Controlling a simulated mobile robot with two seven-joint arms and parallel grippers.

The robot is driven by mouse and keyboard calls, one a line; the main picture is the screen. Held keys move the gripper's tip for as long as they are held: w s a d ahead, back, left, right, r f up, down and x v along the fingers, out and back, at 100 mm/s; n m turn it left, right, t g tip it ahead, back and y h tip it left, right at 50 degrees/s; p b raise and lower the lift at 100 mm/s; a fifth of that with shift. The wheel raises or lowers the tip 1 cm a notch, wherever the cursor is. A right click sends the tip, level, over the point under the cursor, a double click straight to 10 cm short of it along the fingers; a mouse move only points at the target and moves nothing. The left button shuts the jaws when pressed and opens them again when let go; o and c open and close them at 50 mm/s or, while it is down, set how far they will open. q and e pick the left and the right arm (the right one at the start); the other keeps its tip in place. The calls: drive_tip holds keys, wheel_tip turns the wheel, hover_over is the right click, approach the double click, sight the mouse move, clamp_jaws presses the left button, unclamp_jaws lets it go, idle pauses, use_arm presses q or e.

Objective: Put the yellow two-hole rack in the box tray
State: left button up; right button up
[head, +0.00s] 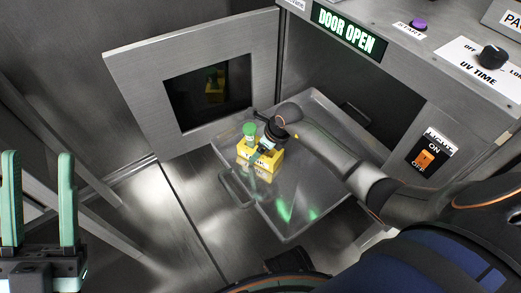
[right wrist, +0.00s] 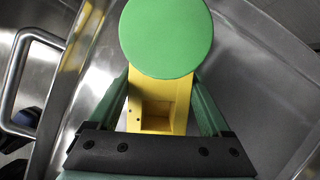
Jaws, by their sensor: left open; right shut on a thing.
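The yellow two-hole rack (head: 262,158) is over the left part of the metal box tray (head: 300,205), upright or nearly so. I cannot tell whether its base touches the tray floor. A green round-topped item (head: 249,129) stands in one hole; its top (right wrist: 168,38) covers part of the rack (right wrist: 150,117) in the right wrist view. The other hole looks empty there. My right gripper (right wrist: 162,100) is shut on the rack, a green finger on each side; my arm partly hides it in the head view. My left gripper (head: 38,157) is open and empty at the lower left, far from the tray.
The tray has a handle (head: 235,189) on its left edge and sits before a metal box with a DOOR OPEN sign (head: 347,28). The open windowed door (head: 190,75) stands close behind the rack. Bare tray floor lies in front of the rack.

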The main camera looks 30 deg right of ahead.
drive_tip(key=shift+f, duration=0.1)
drive_tip(key=o, duration=1.4)
